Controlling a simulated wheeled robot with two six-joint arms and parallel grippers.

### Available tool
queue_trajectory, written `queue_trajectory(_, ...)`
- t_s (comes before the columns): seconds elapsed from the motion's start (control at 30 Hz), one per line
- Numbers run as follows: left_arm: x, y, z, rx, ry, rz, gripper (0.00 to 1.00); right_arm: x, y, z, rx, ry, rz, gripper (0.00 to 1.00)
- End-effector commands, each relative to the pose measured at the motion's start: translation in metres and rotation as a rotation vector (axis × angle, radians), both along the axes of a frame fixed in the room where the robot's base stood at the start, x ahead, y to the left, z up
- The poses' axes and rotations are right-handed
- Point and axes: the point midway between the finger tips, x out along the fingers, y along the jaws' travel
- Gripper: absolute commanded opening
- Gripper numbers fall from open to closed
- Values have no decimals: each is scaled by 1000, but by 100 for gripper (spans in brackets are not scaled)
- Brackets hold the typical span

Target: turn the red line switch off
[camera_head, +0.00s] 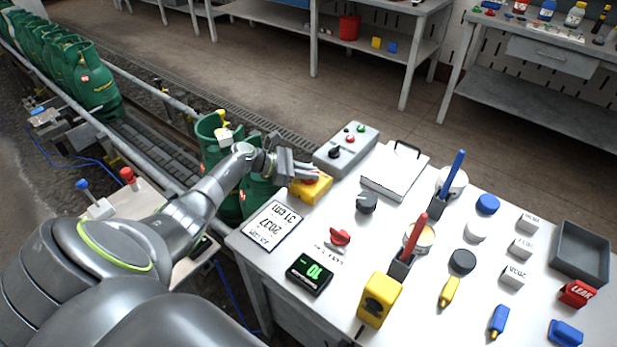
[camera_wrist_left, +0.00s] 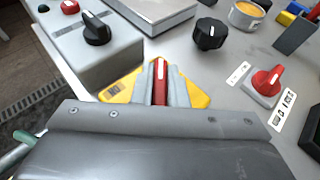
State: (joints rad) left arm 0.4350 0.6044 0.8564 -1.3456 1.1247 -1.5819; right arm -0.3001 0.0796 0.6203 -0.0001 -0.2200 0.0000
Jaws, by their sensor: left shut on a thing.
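A red switch (camera_wrist_left: 160,84) with a white line along its handle sits on a yellow base (camera_wrist_left: 192,90). In the head view the yellow base (camera_head: 313,190) is at the table's near-left edge, beside the grey control box. My left gripper (camera_head: 306,174) reaches down over it and is shut on the red switch's handle. In the left wrist view its two fingers (camera_wrist_left: 160,80) stand on either side of the handle, and the white line points away from the gripper body. The lower part of the switch is hidden. My right gripper is not in view.
A grey control box (camera_head: 347,149) with knobs stands close beside the gripper. Another red knob (camera_head: 340,237) on a light plate and a black knob (camera_head: 366,203) are nearby. Green cylinders (camera_head: 92,80) stand on the conveyor at left. The table's right side holds several small items.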

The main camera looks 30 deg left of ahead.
Motion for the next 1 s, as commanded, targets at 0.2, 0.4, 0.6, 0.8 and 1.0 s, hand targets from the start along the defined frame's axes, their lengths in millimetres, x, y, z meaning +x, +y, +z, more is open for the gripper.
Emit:
queue_trajectory(0.2, 1, 0, 3, 3, -5, -11, 0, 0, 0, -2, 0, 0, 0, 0)
queue_trajectory(0.4, 1, -1, 3, 2, -4, -12, 0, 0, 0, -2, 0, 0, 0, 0)
queue_trajectory(0.6, 1, 0, 2, 2, -4, -10, 31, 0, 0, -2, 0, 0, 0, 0)
queue_trajectory(0.8, 0, 0, 1, 2, -1, -10, 35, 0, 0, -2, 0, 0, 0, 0)
queue_trajectory(1.0, -4, 5, 2, 3, -1, -9, 35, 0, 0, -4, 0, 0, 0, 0)
